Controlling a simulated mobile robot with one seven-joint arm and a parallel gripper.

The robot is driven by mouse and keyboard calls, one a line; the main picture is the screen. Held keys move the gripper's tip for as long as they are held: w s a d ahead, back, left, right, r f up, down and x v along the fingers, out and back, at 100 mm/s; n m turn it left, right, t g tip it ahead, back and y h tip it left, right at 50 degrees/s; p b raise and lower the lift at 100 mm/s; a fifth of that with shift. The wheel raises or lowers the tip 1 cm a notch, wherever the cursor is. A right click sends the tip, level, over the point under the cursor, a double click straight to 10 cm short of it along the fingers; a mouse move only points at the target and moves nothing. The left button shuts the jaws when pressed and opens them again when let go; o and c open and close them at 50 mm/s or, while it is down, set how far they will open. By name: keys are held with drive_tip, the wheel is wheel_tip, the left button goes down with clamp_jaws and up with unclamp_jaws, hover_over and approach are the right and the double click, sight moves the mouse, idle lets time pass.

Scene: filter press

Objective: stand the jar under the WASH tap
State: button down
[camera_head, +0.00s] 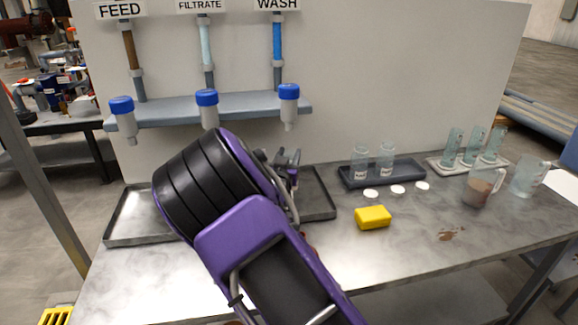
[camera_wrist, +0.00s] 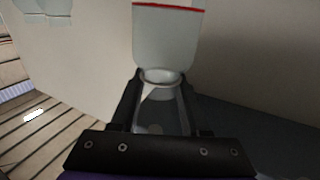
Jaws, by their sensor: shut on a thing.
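In the wrist view, my gripper (camera_wrist: 160,105) is shut on the clear glass jar (camera_wrist: 161,112), with one dark finger on each side. A round rim shows at the far end of the fingers, and a pale body with a red line rises above it. I cannot tell whether that body is part of the jar. In the head view, my gripper (camera_head: 287,165) is partly behind my arm, above the tray, and the jar cannot be made out. The WASH tap (camera_head: 289,106), with a blue cap, hangs from the shelf below the WASH sign (camera_head: 277,4), above my gripper.
The FEED tap (camera_head: 123,118) and FILTRATE tap (camera_head: 208,108) hang to the left. A metal tray (camera_head: 137,224) lies below. Two jars stand in a dark tray (camera_head: 410,175) at right. A yellow sponge (camera_head: 373,217), white caps (camera_head: 397,189) and a jug (camera_head: 480,187) are on the bench.

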drive_tip(key=shift+w+f, duration=0.1)
drive_tip(key=shift+f, duration=1.65)
drive_tip(key=shift+f+b, duration=0.2)
drive_tip(key=shift+b, duration=0.15)
drive_tip(key=shift+c, duration=2)
unclamp_jaws()
drive_tip(key=shift+r, duration=0.2)
drive_tip(key=s+a, duration=0.1)
drive_tip(key=s, duration=1.1)
drive_tip(key=shift+a+p, duration=0.2)
drive_tip(key=shift+p, duration=0.1)
